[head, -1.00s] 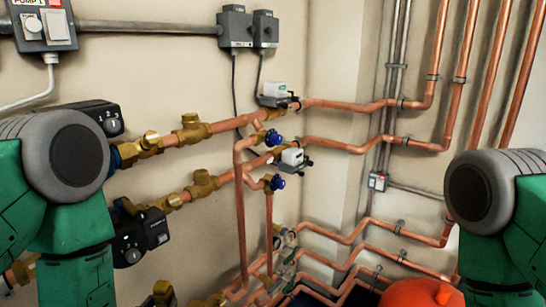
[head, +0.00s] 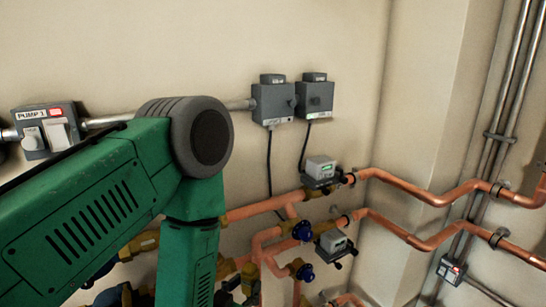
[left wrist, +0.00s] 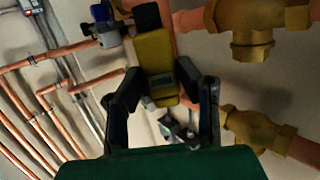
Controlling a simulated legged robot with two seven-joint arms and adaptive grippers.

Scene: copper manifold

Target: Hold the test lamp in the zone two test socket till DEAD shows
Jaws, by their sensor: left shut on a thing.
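The test lamp (left wrist: 155,55), a yellow block with a dark end and a small label, is in my left gripper (left wrist: 160,82) in the left wrist view. The two dark fingers are shut on its sides. I cannot read its label. In the head view my green left arm covers the left side, and I cannot make out its fingers or the lamp. Two grey boxes, a left one (head: 272,103) and a right one (head: 315,98), hang on the wall conduit. Their labels are too small to tell which is zone two. My right gripper is out of view.
Copper pipes (head: 405,190) run along the wall below the boxes. Valve actuators, an upper one (head: 320,167) with a green light and a lower one (head: 333,242), sit on them. A PUMP 1 switch (head: 50,130) is at left. Cables (head: 270,160) hang from the boxes.

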